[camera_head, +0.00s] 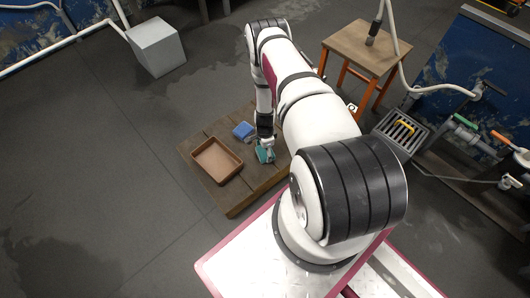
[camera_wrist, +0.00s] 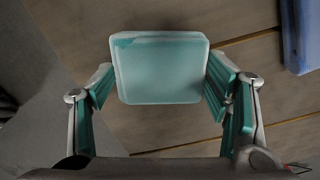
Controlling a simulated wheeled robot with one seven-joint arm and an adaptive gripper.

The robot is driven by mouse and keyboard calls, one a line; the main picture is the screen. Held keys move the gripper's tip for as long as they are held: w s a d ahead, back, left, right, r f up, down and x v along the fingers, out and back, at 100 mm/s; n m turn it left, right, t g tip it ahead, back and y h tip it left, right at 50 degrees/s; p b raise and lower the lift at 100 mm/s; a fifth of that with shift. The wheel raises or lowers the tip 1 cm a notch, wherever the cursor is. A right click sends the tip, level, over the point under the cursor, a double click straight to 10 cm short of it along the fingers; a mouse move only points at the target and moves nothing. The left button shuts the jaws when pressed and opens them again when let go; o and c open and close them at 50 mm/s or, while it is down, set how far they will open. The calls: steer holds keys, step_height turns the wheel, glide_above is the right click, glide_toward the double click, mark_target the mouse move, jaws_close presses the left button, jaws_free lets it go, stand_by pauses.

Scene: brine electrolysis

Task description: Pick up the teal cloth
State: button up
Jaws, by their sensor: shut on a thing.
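The teal cloth (camera_wrist: 160,72) looks like a pale teal, flat, block-like pad with rounded corners in the wrist view. My gripper (camera_wrist: 160,84) has one finger at each side of it and is shut on it. In the head view the teal cloth (camera_head: 264,155) shows as a small teal patch at the end of my arm, over the wooden platform (camera_head: 238,200). My gripper (camera_head: 267,147) partly covers it there. I cannot tell whether the cloth touches the boards.
A brown tray (camera_head: 217,160) lies left of my gripper, and a blue cloth-like item (camera_head: 243,131) lies just behind it. The blue item also shows at the right of the wrist view (camera_wrist: 301,35). A wooden stool (camera_head: 365,46) and a grated metal box (camera_head: 401,132) stand to the right.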

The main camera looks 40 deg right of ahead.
mark_target(265, 154)
steer(key=shift+r+p, duration=0.3)
steer(key=shift+r, duration=0.25)
steer(key=r, duration=0.1)
steer(key=r+p, duration=0.1)
steer(key=shift+s+a+r+p, duration=0.3)
steer(key=shift+s+r, duration=0.1)
steer(key=s+a+r+p, duration=0.1)
steer(key=s+a+p, duration=0.3)
steer(key=s+a, duration=0.4)
steer(key=s, duration=0.4)
steer(key=shift+a, duration=0.4)
steer(key=shift+s, duration=0.1)
